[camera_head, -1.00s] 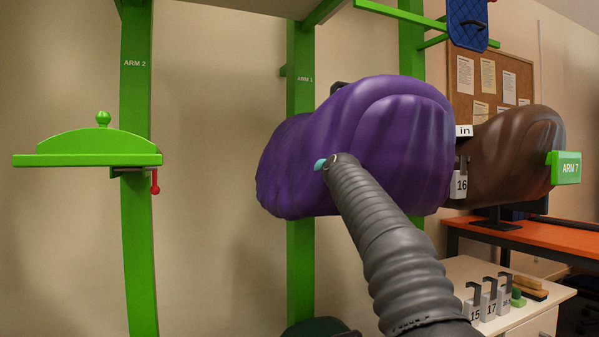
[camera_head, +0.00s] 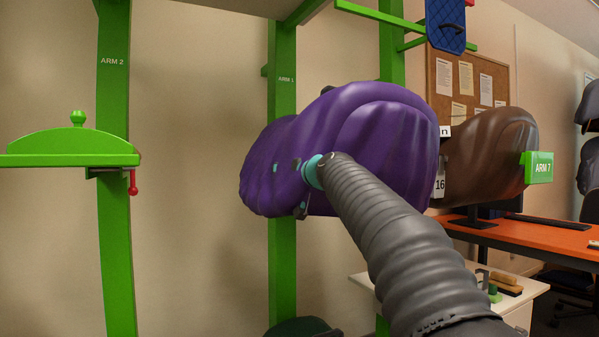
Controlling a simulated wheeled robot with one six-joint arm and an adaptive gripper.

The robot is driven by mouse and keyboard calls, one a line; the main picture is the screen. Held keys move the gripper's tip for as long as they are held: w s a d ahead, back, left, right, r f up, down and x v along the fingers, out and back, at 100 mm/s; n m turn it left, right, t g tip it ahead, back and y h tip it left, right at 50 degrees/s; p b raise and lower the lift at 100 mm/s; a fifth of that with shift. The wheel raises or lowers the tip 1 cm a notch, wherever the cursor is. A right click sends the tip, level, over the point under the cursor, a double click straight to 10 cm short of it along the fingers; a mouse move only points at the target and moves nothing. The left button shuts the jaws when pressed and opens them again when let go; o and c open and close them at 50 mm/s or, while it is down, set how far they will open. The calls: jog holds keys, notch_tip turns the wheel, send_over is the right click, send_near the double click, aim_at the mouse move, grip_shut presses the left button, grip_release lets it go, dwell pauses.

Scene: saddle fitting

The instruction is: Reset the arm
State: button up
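My grey ribbed arm reaches in from the lower right of the head view and ends in a teal band against a purple covered saddle shape. Small teal and dark bits of my gripper (camera_head: 289,188) show at the purple surface, left of and below the band. Most of the gripper is hidden, so its opening cannot be told. The purple saddle (camera_head: 375,135) sits in front of the green post marked ARM 1 (camera_head: 283,100). I cannot tell whether the gripper touches it.
The green post ARM 2 (camera_head: 113,90) carries a bare green saddle arm (camera_head: 75,158) with a red knob at left. A brown saddle (camera_head: 490,155) hangs on ARM 7 (camera_head: 538,168) at right. An orange desk (camera_head: 545,238) and white cabinet (camera_head: 518,305) stand below.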

jog(key=v, duration=0.6)
jog(key=shift+s+d, duration=0.2)
jog(key=shift+s, duration=0.15)
jog(key=s+f+m+g+h, duration=0.1)
jog(key=s+f+g, duration=0.25)
jog(key=f, duration=0.75)
jog(key=s+f+m+g+h, duration=0.1)
jog(key=s+f+g, duration=0.25)
jog(key=f, duration=0.65)
jog(key=s+d+f+g+h, duration=0.1)
jog(key=s+d+f, duration=0.2)
jog(key=s+f, duration=0.3)
jog(key=s+d+f+g+h, duration=0.1)
jog(key=s+f, duration=0.6)
jog(key=s, duration=1)
jog(key=s+d+f+g+h, duration=0.2)
jog(key=s+d+f, duration=0.4)
jog(key=s, duration=0.5)
jog(key=shift+s+f+h+p, duration=0.15)
jog(key=shift+f+h+p, duration=0.2)
jog(key=shift+f, duration=0.35)
